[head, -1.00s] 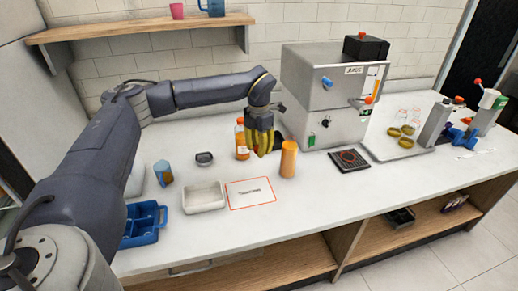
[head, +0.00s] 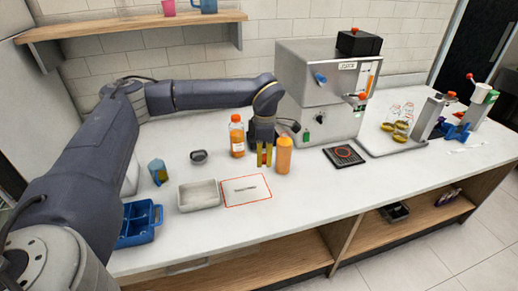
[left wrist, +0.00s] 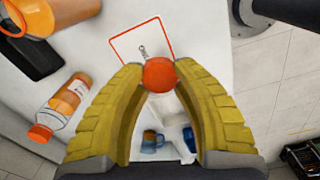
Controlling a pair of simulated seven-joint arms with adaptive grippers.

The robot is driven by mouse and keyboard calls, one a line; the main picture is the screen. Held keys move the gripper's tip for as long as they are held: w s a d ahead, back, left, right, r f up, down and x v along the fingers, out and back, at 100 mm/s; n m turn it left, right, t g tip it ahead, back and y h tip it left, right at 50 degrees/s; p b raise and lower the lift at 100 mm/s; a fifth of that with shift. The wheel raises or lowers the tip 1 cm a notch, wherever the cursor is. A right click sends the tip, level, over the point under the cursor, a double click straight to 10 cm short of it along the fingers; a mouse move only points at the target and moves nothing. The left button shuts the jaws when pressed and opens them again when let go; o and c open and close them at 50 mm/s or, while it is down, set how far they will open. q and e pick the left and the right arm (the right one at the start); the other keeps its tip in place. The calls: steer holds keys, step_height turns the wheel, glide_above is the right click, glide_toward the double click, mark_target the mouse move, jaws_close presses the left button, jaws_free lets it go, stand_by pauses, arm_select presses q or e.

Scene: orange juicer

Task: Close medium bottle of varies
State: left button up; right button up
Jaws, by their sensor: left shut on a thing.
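My left gripper (head: 264,158) points down between two bottles. In the left wrist view its yellow fingers (left wrist: 160,78) are shut on a round orange-red cap (left wrist: 159,74). An orange bottle (head: 284,156) stands upright just right of the fingers; it shows at the top left of the wrist view (left wrist: 58,14), and no cap shows on it. A clear bottle of orange juice (head: 237,138) with an orange cap stands left of the gripper and also shows in the wrist view (left wrist: 66,101). I cannot tell which one is the medium bottle. My right gripper is not in view.
A red-outlined white mat (head: 232,199) with a small grey item lies in front. A white tray (head: 199,207), blue bin (head: 138,230), small dark bowl (head: 198,157) and blue-orange cup (head: 158,172) are at left. The juicer (head: 310,98) and black pad (head: 344,158) are at right.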

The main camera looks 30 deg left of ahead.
arm_select(q)
steer(key=s+d+f+m, duration=0.2)
steer(key=s+d+m, duration=1)
steer(key=m, duration=1.2)
steer(key=shift+s+f, duration=0.2)
steer(key=shift+s, duration=0.7)
